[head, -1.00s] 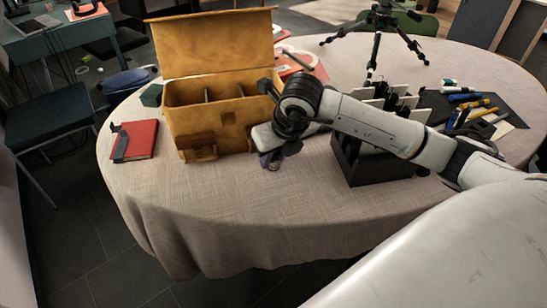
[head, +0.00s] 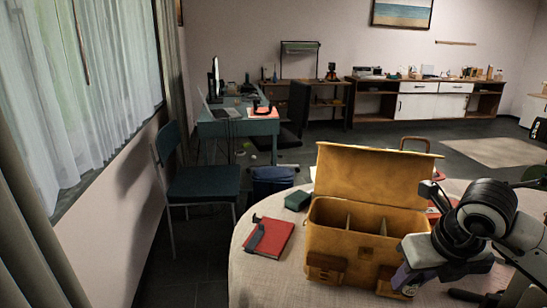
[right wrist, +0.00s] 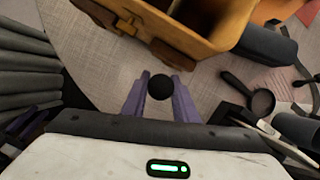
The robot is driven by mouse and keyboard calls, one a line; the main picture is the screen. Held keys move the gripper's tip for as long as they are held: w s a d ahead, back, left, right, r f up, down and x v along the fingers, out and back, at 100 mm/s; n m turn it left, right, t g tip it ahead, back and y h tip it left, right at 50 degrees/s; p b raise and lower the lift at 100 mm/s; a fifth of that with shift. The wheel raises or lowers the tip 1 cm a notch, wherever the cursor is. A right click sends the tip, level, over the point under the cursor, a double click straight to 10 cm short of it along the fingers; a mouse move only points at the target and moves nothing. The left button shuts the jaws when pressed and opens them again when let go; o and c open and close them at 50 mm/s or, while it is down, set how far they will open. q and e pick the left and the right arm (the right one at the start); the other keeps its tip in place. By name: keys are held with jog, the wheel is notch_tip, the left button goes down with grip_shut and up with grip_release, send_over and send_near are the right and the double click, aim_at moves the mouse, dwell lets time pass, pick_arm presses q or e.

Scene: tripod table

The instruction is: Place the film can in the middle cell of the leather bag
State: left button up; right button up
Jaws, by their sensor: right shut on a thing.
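The tan leather bag (head: 333,237) stands on the round table with its lid raised, and dividers split its inside into cells. The middle cell (head: 366,222) shows no object from here. My right gripper (head: 404,281) is low at the front right of the bag, outside it. In the right wrist view its purple fingers (right wrist: 160,95) are shut on the film can, which shows as a round black end (right wrist: 160,86). The bag's front (right wrist: 165,30) is just beyond the fingers there, apart from the can. My left gripper is not in view.
A red book (head: 272,238) with a dark object on it and a green box (head: 298,201) lie left of the bag. A magnifier (right wrist: 262,102) and a dark blue object (right wrist: 265,44) lie right of the bag in the right wrist view. Tablecloth in front is partly clear.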

jog(key=s+a+m+g+p, duration=0.1)
jog(key=s+a+m+g, duration=0.3)
jog(key=m, duration=1.4)
jog(key=s+a+r+m+g+p, duration=0.1)
jog(key=s+a+m+g, duration=0.3)
jog(key=m, duration=1.4)
jog(key=s+a, duration=0.1)
jog(key=s, duration=0.2)
jog(key=shift+s+r+g+p, duration=0.15)
jog(key=shift+r+g+p, duration=0.15)
jog(key=shift+g, duration=0.1)
jog(key=shift+a+f, duration=0.1)
jog(key=shift+a, duration=0.15)
